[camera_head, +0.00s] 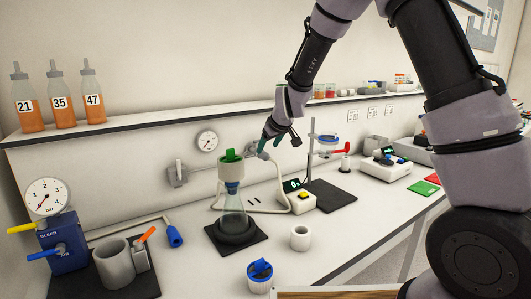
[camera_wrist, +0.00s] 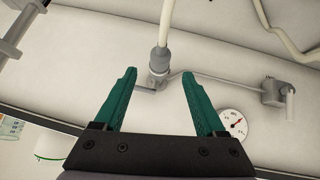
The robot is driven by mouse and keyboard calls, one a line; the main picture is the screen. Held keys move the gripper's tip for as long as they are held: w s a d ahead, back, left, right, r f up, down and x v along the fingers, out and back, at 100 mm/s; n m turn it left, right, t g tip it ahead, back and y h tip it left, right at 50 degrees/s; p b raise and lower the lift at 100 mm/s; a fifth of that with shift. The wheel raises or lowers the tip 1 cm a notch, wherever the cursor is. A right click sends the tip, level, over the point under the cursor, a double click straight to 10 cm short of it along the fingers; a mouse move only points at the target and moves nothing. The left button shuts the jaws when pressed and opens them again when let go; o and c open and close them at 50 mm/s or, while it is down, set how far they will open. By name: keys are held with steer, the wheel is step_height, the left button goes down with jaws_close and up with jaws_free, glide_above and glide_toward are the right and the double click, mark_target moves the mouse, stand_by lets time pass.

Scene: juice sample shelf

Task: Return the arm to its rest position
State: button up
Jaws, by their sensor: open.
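My gripper (camera_head: 279,145) is in the air in the head view, in front of the back wall and above the bench, to the right of the flask with the green top. In the wrist view, my gripper (camera_wrist: 159,100) shows two green fingers spread wide apart with nothing between them. Behind the fingers is the pale wall with a grey pipe fitting (camera_wrist: 159,65). My arm reaches in from the upper right of the head view, bent, with its forearm hanging down. No held object shows in either view.
Three orange bottles (camera_head: 60,98) stand on the shelf (camera_head: 130,128) at left. A flask (camera_head: 234,222) with a green top stands on a dark mat. A blue pump box (camera_head: 62,248), a white cup (camera_head: 300,238) and a blue-lidded jar (camera_head: 260,275) are on the bench. A clamp stand (camera_head: 309,150) is close right of my gripper.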

steer(key=s+d+r+m, duration=0.6)
steer(key=s+d+r, duration=0.8)
steer(key=d+r, duration=0.25)
steer(key=s+d+r+m, duration=0.1)
steer(key=s+d+m, duration=0.2)
steer(key=s, duration=0.6)
steer(key=s+d+r+m+h, duration=0.1)
steer(key=s+d+r+m, duration=0.1)
steer(key=s+d, duration=0.3)
steer(key=s, duration=0.4)
steer(key=shift+s+d+r+m+g, duration=0.2)
steer(key=shift+s+d+m+g, duration=0.05)
steer(key=shift+d+m+g, duration=0.15)
